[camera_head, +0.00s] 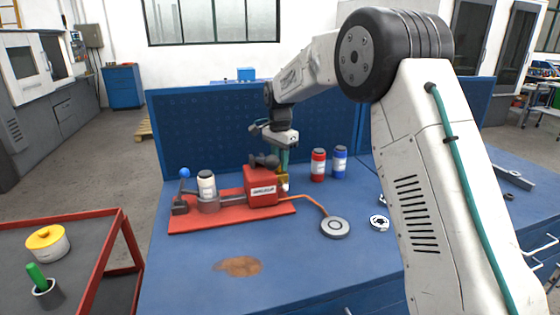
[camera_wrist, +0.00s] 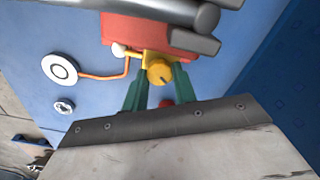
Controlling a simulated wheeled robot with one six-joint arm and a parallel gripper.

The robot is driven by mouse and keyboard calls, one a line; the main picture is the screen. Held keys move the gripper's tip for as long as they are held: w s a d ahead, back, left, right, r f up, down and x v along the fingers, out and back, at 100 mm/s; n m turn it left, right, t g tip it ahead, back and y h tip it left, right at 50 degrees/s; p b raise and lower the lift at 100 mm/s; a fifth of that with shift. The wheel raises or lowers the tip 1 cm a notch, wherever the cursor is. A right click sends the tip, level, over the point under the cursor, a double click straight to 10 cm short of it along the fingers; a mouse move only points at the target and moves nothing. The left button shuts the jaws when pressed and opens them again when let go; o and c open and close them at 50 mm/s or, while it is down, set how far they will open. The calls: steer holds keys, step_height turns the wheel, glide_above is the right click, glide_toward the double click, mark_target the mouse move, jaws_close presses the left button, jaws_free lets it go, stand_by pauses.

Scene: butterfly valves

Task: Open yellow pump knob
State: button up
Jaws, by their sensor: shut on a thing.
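The yellow pump knob (camera_wrist: 159,73) sits on the end of the red pump box (camera_wrist: 150,32). In the wrist view, my gripper (camera_wrist: 158,80) has its two green fingers on either side of the knob, shut on it. In the head view, the yellow knob (camera_head: 283,181) shows only in part beside the red box (camera_head: 262,187), below my gripper (camera_head: 284,165). The box stands on a red base plate (camera_head: 185,223) on the blue workbench.
A white bottle (camera_head: 207,187) stands left of the pump box. A red bottle (camera_head: 318,165) and a blue bottle (camera_head: 340,162) stand to the right. An orange tube runs to a round grey disc (camera_head: 335,227). The bench front is mostly clear, with a brown stain (camera_head: 238,266).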

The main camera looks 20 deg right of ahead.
steer(key=o, duration=1)
steer(key=shift+c, duration=0.2)
steer(key=m, duration=0.4)
step_height(320, 180, up, 8)
steer(key=shift+s+r, duration=0.15)
steer(key=shift+r, duration=0.1)
steer(key=s+d+r+n, duration=0.1)
steer(key=s+r+n, duration=0.3)
steer(key=s, duration=0.9)
steer(key=s+d+r+n, duration=0.2)
steer(key=s+r+n, duration=0.1)
steer(key=s, duration=0.9)
steer(key=shift+s+r+n+t, duration=0.3)
steer(key=shift+s+r+n, duration=0.1)
steer(key=shift+n, duration=0.3)
